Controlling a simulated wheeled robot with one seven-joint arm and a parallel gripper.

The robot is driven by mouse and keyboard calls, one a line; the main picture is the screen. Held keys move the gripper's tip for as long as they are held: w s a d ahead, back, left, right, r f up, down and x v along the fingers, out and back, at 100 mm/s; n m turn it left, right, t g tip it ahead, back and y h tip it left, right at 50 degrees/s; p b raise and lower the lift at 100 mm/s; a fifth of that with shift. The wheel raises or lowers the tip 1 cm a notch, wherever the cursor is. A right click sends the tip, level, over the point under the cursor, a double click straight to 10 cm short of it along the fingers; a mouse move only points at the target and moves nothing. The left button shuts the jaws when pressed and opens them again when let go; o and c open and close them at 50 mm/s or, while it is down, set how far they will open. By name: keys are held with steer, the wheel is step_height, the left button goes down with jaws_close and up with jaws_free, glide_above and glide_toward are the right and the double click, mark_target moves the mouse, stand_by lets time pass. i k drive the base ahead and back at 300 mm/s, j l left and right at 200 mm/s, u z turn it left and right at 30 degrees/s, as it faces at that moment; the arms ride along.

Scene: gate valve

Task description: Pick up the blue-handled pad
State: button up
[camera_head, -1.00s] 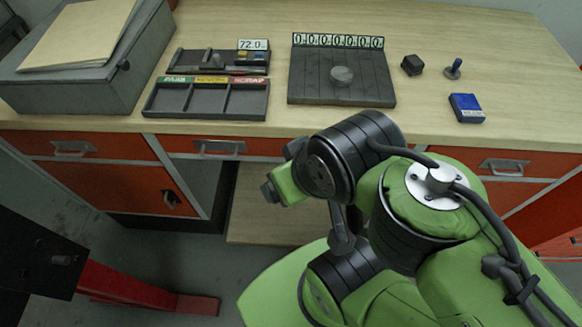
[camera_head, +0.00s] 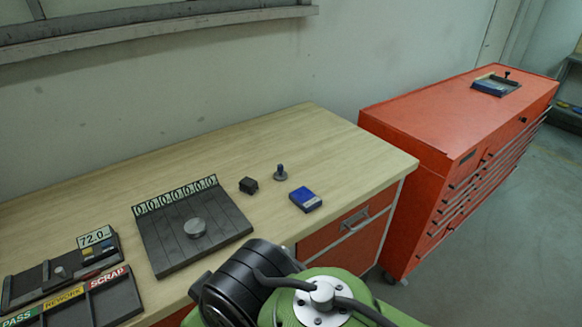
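My gripper is out of the picture; only upper links of my arm show at the bottom edge. Nothing of mine touches the pad.
Near the pad are the dark block (camera_head: 248,185) and blue box (camera_head: 306,199). Left are a dark grooved plate with a round disc (camera_head: 190,230) and a sorting tray (camera_head: 104,293). An orange cabinet (camera_head: 440,130) stands right, with a tray (camera_head: 496,84) on top.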

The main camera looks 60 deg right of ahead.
mark_target(280, 176)
steer(key=z, duration=1.6)
